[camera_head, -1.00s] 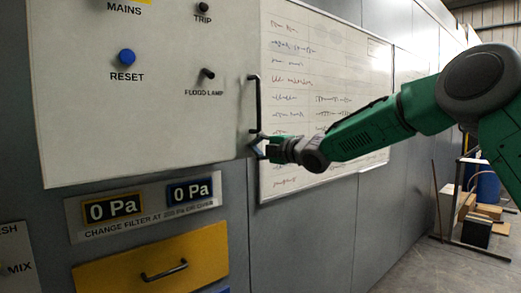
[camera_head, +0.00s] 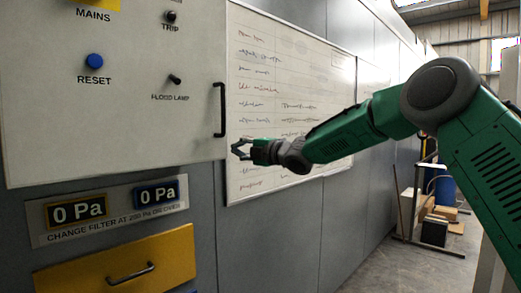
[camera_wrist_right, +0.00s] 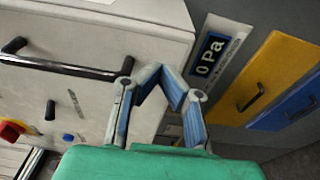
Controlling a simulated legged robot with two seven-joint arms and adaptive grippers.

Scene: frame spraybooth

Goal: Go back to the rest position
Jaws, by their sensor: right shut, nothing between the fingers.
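My right gripper (camera_head: 236,149) is in front of the wall, just right of the cabinet door's lower right edge. It is shut with nothing in it; its fingers also show in the right wrist view (camera_wrist_right: 160,75), tips together. The dark door handle (camera_head: 219,110) is upright on the pale cabinet door (camera_head: 130,120), above and left of the gripper, with a gap between. The handle (camera_wrist_right: 65,68) shows at the left of the wrist view, clear of the fingers. My left gripper is not in view.
The door carries a blue reset button (camera_head: 95,61) and a flood lamp switch (camera_head: 174,79). Below are pressure displays (camera_head: 157,194) and a yellow drawer (camera_head: 120,262). A whiteboard (camera_head: 290,80) hangs behind my right arm.

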